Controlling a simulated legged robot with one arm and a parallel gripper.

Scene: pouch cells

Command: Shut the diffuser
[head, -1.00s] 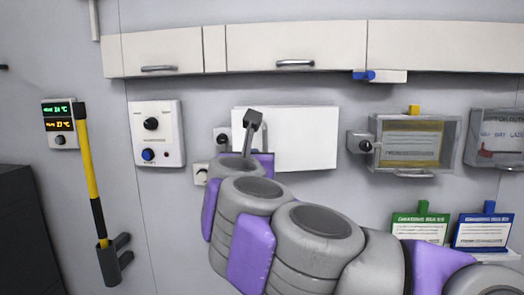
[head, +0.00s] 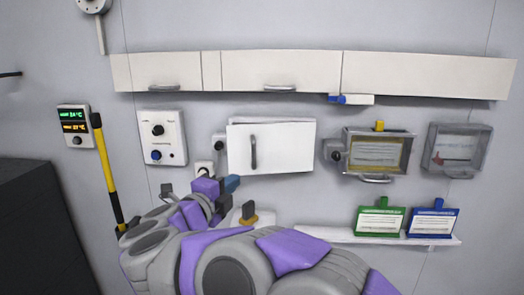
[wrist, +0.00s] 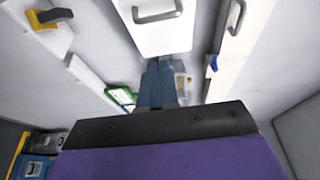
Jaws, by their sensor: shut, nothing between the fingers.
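Nothing in view is labelled as a diffuser, and I cannot tell for sure which thing it is. A white box with a flat front (head: 288,146) hangs on the wall in the middle of the head view, with a dark vertical handle (head: 253,152) on its left part. Its front edge sits slightly off from a rim behind it. My gripper (head: 232,184) is just below its lower left corner. In the wrist view my gripper's blue-grey fingers (wrist: 157,82) are together and empty, pointing towards the white front with the handle (wrist: 150,24). I cannot tell whether they touch it.
A yellow-and-black handle (head: 248,214) is on a white plate just right of my gripper. Long white cabinets (head: 425,75) run above. Clear boxes (head: 378,153) are at right, over a shelf with green (head: 380,220) and blue cards (head: 432,220). A yellow pole (head: 106,175) stands left.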

